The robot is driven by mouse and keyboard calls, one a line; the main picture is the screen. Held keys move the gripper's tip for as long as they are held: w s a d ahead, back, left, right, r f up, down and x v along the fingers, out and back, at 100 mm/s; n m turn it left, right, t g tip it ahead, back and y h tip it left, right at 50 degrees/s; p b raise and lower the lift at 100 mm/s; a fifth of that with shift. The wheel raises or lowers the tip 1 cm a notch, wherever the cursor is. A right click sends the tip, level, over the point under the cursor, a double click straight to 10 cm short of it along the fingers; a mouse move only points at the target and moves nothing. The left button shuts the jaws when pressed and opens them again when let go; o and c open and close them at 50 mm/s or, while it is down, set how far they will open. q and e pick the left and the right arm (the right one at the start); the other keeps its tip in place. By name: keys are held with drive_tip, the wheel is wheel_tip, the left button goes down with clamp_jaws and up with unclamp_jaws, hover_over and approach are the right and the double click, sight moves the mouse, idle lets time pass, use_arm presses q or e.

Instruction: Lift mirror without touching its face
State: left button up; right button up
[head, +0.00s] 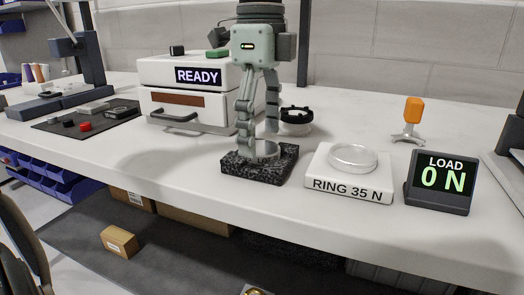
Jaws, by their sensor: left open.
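The mirror (265,150) is a small pale round disc lying in a black speckled foam block (240,171) at the middle of the bench. My left gripper (257,149) points straight down over the block, with its fingers spread and the fingertips low around the disc. One finger is at the disc's left side and the other is behind it. Whether either finger touches the mirror's edge or face, I cannot tell. A white block marked "RING 35 N" (346,188) carries a clear round ring (351,158). My right gripper is not in view.
A display (440,183) reads "LOAD 0 N". A white "READY" cabinet (158,75) with a drawer handle stands behind left. A black-rimmed round part (296,121) sits behind the gripper. An orange-topped stand (412,111) is at back right. The bench's front edge is close.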

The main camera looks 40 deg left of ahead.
use_arm(q)
drive_tip(key=shift+w+f, duration=0.1)
drive_tip(key=shift+f, duration=0.6)
drive_tip(key=c, duration=1.3)
drive_tip(key=shift+r, duration=0.1)
